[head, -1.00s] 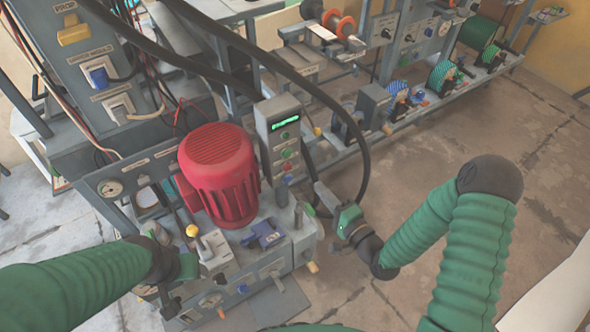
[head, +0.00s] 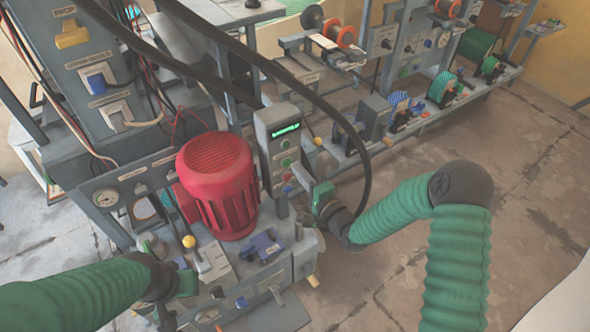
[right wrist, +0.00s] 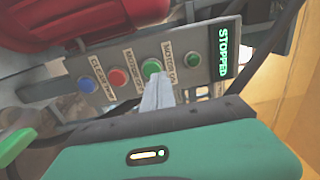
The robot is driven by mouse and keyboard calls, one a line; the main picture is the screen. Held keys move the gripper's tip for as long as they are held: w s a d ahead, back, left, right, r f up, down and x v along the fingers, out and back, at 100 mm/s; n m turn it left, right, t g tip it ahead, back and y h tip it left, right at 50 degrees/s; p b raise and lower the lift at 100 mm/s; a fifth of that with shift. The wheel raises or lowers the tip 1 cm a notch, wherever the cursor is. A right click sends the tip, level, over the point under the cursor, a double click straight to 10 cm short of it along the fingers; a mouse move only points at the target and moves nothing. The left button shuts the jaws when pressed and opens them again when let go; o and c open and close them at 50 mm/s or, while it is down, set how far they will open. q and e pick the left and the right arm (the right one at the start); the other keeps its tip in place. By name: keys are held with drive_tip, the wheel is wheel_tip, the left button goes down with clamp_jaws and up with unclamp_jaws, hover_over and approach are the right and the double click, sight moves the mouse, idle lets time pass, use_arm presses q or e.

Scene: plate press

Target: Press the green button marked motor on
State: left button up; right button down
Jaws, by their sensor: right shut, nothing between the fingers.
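The grey control panel (head: 262,155) stands right of the red motor. In the right wrist view its display (right wrist: 224,52) reads STOPPED in green. A row there holds a blue button (right wrist: 87,85), a red button (right wrist: 118,77), a green button (right wrist: 152,68) and a further green light or button (right wrist: 193,60). Small labels stand between them; the one beside the green button seems to read motor on. My right gripper (right wrist: 157,88) is shut and empty, its tips right at the green button's lower edge; contact cannot be told. My left gripper (head: 165,290) is low at the machine's front, its jaws unclear.
The red motor (head: 217,180) stands close left of the panel. A black hose (head: 350,120) arcs behind my right gripper. A yellow-knobbed lever (head: 189,241) and a blue part (head: 262,246) are on the machine's front. The floor (head: 400,270) to the right is clear.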

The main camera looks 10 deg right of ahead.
sight(287, 162)
drive_tip(key=shift+x, duration=1.2)
use_arm(q)
drive_tip(key=shift+f, duration=0.4)
